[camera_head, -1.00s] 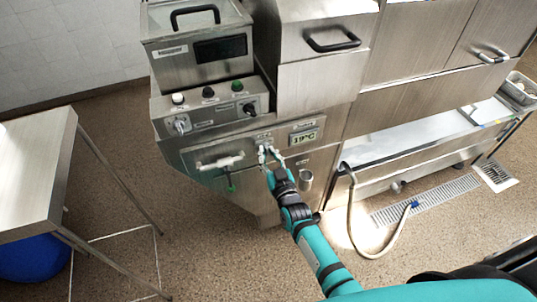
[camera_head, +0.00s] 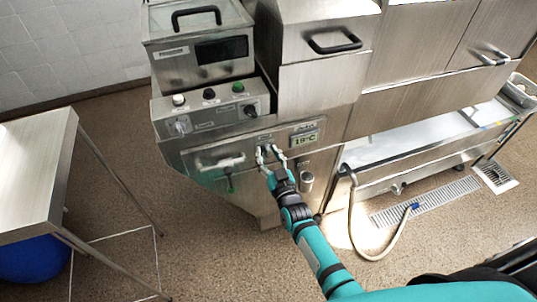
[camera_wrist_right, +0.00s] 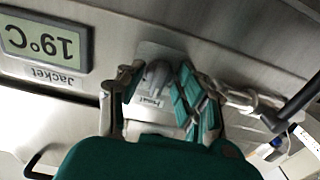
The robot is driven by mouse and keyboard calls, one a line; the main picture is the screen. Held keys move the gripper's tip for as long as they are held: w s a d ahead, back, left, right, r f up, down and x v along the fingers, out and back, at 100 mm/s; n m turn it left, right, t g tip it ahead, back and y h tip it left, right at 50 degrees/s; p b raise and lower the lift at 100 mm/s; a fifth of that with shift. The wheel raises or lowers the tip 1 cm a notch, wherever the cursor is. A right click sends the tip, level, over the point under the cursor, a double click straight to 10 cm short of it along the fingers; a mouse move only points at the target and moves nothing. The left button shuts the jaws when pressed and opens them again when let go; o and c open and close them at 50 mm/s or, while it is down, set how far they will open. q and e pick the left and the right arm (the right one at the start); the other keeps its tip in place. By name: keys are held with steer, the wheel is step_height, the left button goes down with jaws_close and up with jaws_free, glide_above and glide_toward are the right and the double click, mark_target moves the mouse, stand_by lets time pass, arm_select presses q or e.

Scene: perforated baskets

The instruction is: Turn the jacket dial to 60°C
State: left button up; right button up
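The jacket dial is a small grey knob (camera_wrist_right: 158,76) on the steel front panel, with a small label beside it that I cannot read surely. In the head view the dial is small and partly behind the fingers. My right gripper (camera_head: 269,151) is open, its two fingers on either side of the dial. In the right wrist view, which is upside down, gaps seem to show between knob and fingers; contact is unclear. The display (camera_wrist_right: 45,42) labelled "Jacket" reads 19°C; it also shows in the head view (camera_head: 306,139). My left gripper is out of view.
A control box (camera_head: 210,108) with buttons and knobs sits above the panel. A hose (camera_head: 352,215) hangs to the right. A steel table (camera_head: 35,175) stands at the left.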

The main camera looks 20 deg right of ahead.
steer(key=s, duration=1.2)
steer(key=shift+d, duration=0.2)
steer(key=s+b, duration=0.5)
steer(key=b, duration=0.7)
steer(key=shift+m, duration=0.3)
steer(key=w+p, duration=0.1)
steer(key=w, duration=0.7)
steer(key=w+p, duration=0.1)
steer(key=w, duration=0.7)
steer(key=shift+w+a, duration=0.2)
steer(key=shift+w, duration=0.2)
jaws_close()
